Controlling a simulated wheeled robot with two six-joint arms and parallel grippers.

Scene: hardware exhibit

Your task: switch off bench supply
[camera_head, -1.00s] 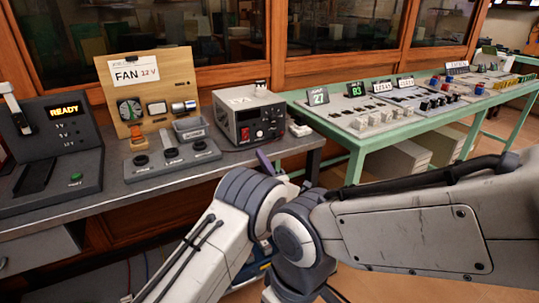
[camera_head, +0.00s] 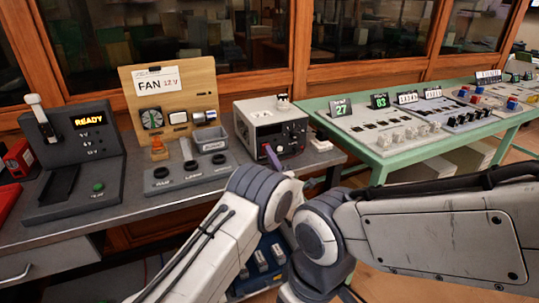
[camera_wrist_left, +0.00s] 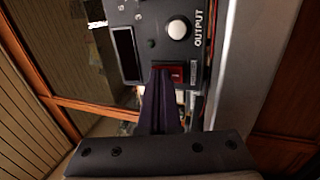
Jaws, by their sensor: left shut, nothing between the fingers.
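The bench supply (camera_head: 262,106) is a grey box with a dark front panel on the grey bench. In the left wrist view its panel (camera_wrist_left: 148,20) shows a dark display window, a pale round knob, the word OUTPUT and a red rocker switch (camera_wrist_left: 178,72). My left gripper (camera_head: 270,152) has its purple fingers at the front of the supply. In the left wrist view the fingers (camera_wrist_left: 163,72) are shut and empty, with their tips over part of the red switch. Whether they touch it I cannot tell. My right gripper cannot be made out.
Left of the supply stand a FAN 12 V board (camera_head: 185,95), a grey block with round sockets (camera_head: 190,172) and a console reading READY (camera_head: 90,150). A small white item (camera_head: 321,144) lies right of the supply. A green table (camera_head: 375,158) with switch panels stands further right.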

